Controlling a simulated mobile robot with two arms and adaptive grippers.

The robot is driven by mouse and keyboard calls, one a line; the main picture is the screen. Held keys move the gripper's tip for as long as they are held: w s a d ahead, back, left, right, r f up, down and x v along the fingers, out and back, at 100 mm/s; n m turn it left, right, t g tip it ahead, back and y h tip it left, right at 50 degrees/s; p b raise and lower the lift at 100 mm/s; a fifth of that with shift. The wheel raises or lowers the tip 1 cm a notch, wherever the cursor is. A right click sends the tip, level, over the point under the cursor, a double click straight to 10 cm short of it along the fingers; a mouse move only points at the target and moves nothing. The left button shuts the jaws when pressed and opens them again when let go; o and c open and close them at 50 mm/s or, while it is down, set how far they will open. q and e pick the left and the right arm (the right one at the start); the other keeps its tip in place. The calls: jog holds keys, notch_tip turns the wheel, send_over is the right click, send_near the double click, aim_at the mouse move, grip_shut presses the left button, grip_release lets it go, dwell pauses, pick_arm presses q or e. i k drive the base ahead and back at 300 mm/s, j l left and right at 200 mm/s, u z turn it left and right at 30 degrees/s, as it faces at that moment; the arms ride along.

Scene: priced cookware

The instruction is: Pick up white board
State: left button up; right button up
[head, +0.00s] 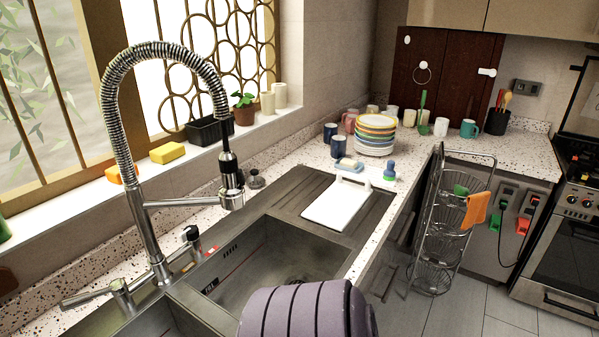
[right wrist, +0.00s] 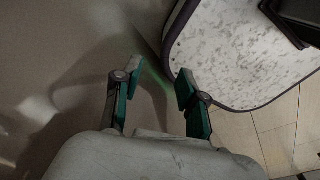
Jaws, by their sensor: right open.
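The white board (head: 338,204) lies flat on the ribbed metal drainboard (head: 298,198) beside the sink, in the head view. A white handle-like part shows at its far edge, close to a small sponge-like item. Nothing holds the board. My right gripper (right wrist: 160,81) shows only in the right wrist view. Its two teal-padded fingers are apart with nothing between them, and the board is not in that view. My left gripper is in neither view.
The sink (head: 235,262) and tall spring faucet (head: 142,200) stand left of the board. A wire rack (head: 440,225) stands on the floor to the right.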

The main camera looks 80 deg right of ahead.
aim_at(336, 207)
jog(key=z, duration=0.5)
jog(key=l+z, duration=0.1)
jog(key=z, duration=0.35)
jog(key=k+z, duration=0.1)
jog(key=z, duration=0.4)
jog(key=l+z, duration=0.1)
jog(key=z, duration=0.85)
jog(key=l+z, duration=0.15)
jog(key=z, duration=0.3)
jog(key=i+l+u, duration=0.1)
jog(key=i+l, duration=0.1)
